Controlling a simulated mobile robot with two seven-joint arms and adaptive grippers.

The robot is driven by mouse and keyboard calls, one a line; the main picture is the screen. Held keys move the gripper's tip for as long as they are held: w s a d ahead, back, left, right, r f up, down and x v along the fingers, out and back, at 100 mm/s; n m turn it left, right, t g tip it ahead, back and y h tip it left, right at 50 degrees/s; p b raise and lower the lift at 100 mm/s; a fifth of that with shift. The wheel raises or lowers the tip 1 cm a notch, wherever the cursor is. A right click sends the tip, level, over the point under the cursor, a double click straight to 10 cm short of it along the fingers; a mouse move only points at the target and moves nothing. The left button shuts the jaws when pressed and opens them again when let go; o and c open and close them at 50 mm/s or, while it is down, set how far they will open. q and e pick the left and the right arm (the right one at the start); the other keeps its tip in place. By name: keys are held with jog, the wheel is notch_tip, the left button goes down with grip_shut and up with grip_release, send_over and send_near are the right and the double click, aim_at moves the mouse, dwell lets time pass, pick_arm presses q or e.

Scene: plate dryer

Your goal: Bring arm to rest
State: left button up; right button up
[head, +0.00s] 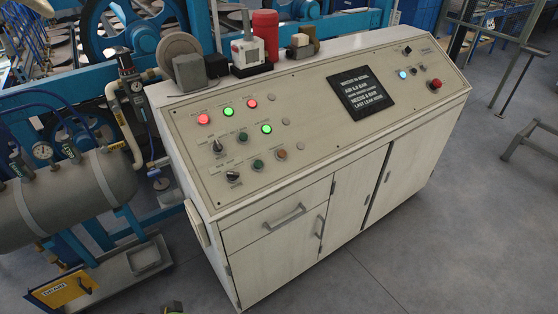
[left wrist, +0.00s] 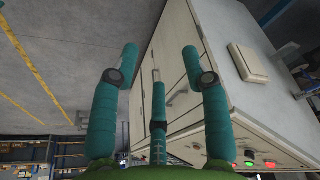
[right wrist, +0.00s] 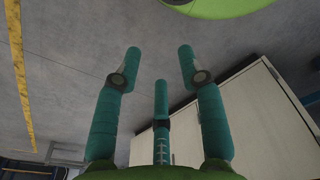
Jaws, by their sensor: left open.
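My left gripper (left wrist: 160,54) shows in the left wrist view with its teal fingers spread and nothing between them. The side and front of the cream control cabinet (left wrist: 215,100) lie beyond it, apart from the fingers as far as I can tell. My right gripper (right wrist: 159,53) shows in the right wrist view, also spread and empty, over grey floor with a pale cabinet panel (right wrist: 270,135) to the right. In the head view the control cabinet (head: 280,235) stands in the middle. Only a small dark piece shows at that view's bottom edge, too little to identify; neither arm is clearly visible there.
A grey tank (head: 70,200) with gauges and blue machine framing stand left of the cabinet. A yellow drain sign (head: 62,290) is low at left. A metal railing (head: 530,130) is at right. The floor (head: 430,240) before the cabinet is clear.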

pick_arm(q)
jog(key=s+a+f+g+b, duration=0.1)
jog(key=s+f, duration=0.3)
jog(key=f, duration=1)
jog(key=s+a+f+b, duration=0.1)
jog(key=s+f+b, duration=0.15)
jog(key=f, duration=1.15)
jog(key=s+a+f+g, duration=0.1)
jog(key=s+a+f, duration=0.1)
jog(key=s+f, duration=1)
jog(key=s, duration=0.2)
jog(key=shift+s+a+m+y, duration=0.3)
jog(key=shift+a+m+y, duration=0.1)
pick_arm(e)
jog(key=f, duration=0.4)
jog(key=shift+s+d, duration=0.1)
jog(key=shift+s, duration=0.25)
